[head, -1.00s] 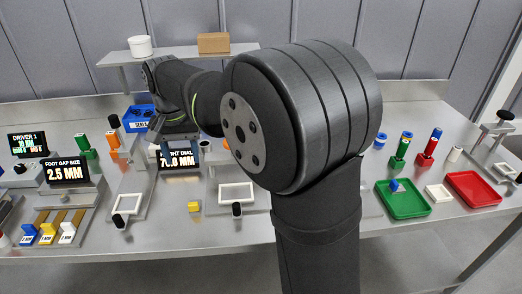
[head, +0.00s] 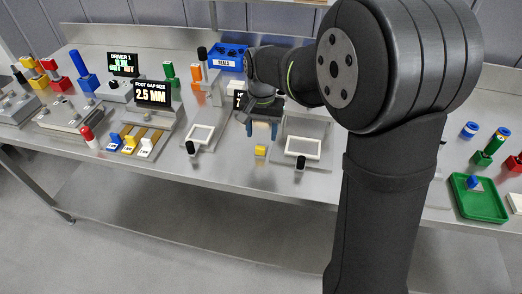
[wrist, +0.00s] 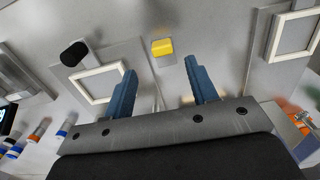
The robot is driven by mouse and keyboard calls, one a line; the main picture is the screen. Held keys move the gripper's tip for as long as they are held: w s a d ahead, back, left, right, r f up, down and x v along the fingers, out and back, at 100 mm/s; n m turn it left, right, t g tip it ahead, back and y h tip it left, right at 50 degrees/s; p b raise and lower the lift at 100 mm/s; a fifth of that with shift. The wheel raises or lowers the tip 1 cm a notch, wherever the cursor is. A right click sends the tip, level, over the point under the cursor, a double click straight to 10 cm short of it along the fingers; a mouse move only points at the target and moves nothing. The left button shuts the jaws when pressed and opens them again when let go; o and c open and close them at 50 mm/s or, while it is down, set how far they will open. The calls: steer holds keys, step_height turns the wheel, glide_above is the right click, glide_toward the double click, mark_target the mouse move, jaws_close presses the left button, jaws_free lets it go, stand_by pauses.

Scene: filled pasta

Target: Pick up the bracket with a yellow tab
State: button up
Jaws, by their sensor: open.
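The bracket with a yellow tab (head: 260,151) stands small and alone on the steel bench, in front of my gripper in the head view. In the wrist view its yellow tab (wrist: 162,47) shows just beyond the fingertips, between their lines. My gripper (head: 262,130) is above the bench with its two blue fingers pointing down. In the wrist view my gripper (wrist: 159,66) is open, with nothing between the fingers. The bracket's lower part is hard to make out.
White-framed fixtures with black knobs flank the bracket: a left frame (head: 201,134) and a right frame (head: 303,148). Another yellow block (head: 131,142) stands in a row between blue and white ones. A blue bin (head: 228,57) is behind; a green tray (head: 478,198) is far right.

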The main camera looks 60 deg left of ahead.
mark_target(260, 147)
steer(key=shift+s+f, duration=0.15)
steer(key=shift+f, duration=1.45)
steer(key=shift+s+f, duration=0.1)
steer(key=shift+f, duration=1.45)
steer(key=shift+c, duration=0.2)
steer(key=c, duration=1)
